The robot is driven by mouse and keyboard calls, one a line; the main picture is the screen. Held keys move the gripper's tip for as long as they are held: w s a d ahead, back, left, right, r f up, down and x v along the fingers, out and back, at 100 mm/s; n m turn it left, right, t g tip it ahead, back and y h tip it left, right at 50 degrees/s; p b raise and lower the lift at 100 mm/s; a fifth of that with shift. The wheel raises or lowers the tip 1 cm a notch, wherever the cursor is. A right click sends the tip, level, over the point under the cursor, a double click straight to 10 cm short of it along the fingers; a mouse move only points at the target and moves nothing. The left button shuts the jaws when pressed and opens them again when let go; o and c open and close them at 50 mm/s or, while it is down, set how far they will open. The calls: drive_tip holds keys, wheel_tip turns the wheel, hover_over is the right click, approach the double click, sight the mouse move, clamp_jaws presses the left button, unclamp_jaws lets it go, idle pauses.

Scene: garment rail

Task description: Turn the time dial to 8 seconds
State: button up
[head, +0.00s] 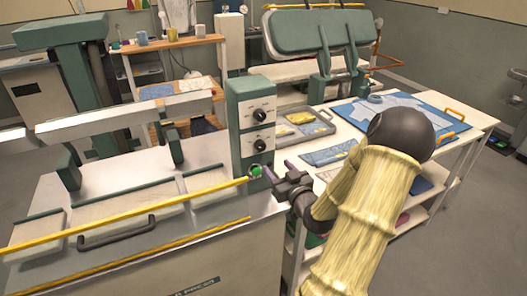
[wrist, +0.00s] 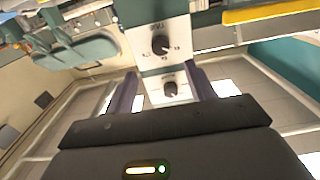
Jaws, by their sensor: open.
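A green and white control box (head: 250,125) stands on the press bench in the head view. It carries an upper black dial (head: 260,113) and a lower black dial (head: 260,143) on white plates. My gripper (head: 277,170) is open and empty, just right of and below the lower dial.
A green button (head: 255,171) sits below the dials, close to my gripper. A yellow bar (head: 130,217) runs along the press front. A table to the right holds a grey tray (head: 303,127) and a blue mat (head: 355,108) with a garment.

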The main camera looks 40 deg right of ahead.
sight(262, 148)
drive_tip(key=p+x, duration=0.2)
drive_tip(key=x, duration=0.8)
drive_tip(key=shift+w+p, duration=0.35)
drive_tip(key=shift+w, duration=0.05)
drive_tip(key=shift+c, duration=0.4)
drive_tip(key=c, duration=0.9)
